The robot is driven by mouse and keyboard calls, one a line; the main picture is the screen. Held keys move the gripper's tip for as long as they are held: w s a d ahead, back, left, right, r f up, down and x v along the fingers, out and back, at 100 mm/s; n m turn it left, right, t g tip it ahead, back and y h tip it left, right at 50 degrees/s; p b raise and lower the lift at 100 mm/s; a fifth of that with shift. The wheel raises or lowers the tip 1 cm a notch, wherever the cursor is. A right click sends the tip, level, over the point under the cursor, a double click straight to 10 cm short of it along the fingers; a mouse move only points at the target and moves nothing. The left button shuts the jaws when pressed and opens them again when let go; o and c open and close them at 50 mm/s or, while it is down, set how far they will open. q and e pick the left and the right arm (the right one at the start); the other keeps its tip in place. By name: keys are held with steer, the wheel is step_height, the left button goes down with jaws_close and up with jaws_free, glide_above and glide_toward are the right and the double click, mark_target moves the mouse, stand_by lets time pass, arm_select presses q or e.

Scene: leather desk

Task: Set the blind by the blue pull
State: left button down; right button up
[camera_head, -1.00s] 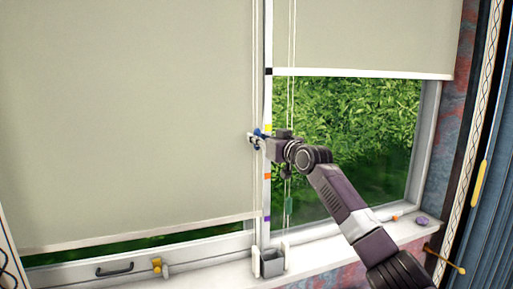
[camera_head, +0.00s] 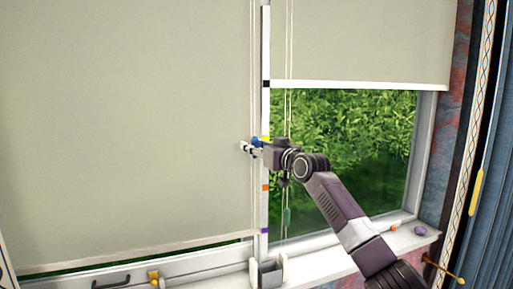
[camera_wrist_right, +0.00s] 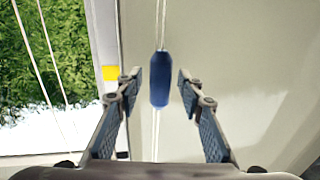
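The blue pull (camera_head: 256,141) hangs on the left blind's cord, in front of the window post and close to its yellow mark (camera_head: 265,138). My right gripper (camera_head: 248,147) is at the pull. In the right wrist view the blue pull (camera_wrist_right: 160,80) hangs upright between the two fingers, with a gap on each side, so the gripper is open around it. My left gripper is out of view.
The right blind (camera_head: 360,40) covers only the top of its window. A green pull (camera_head: 286,216) hangs on its cord beside my right arm. Black, orange (camera_head: 265,187) and purple marks are also on the post. A small grey box (camera_head: 268,272) stands on the sill.

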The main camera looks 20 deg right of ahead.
steer(key=v, duration=1.2)
stand_by(0.4)
